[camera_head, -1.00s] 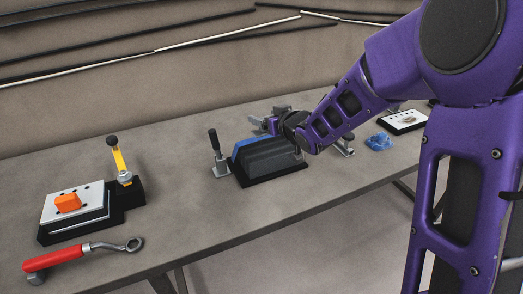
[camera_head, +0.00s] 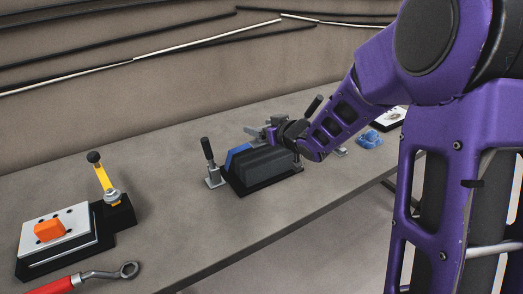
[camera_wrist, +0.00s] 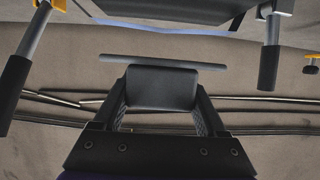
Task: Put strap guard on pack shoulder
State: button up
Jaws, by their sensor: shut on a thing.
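My gripper (camera_wrist: 162,105) is shut on a dark grey rounded block with a thin flat bar along it, which I take for the strap guard (camera_wrist: 163,86). In the head view my gripper (camera_head: 284,130) is at the back right of a dark ridged block with a blue strip, seemingly the pack shoulder (camera_head: 268,162). In the wrist view a dark body with a blue edge, likely the same pack (camera_wrist: 170,10), is at the top, and the held piece appears apart from it. My wrist hides part of the pack's back right side in the head view.
A clamp with a black upright handle (camera_head: 208,150) stands left of the pack. Handles (camera_wrist: 270,50) flank it in the wrist view. A fixture with an orange block (camera_head: 50,230) and a red-handled wrench (camera_head: 65,284) are at left. A blue item (camera_head: 369,138) lies right.

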aim_at(261, 152)
jog(key=shift+f+b, duration=0.55)
jog(key=shift+f, duration=2.1)
jog(key=shift+f, duration=0.2)
jog(key=o, duration=1.3)
jog(key=shift+r, duration=0.1)
jog(key=shift+r, duration=0.25)
jog(key=p+v, duration=0.1)
jog(key=v, duration=1.1)
jog(key=shift+f+p, duration=0.15)
jog(key=shift+p, duration=0.25)
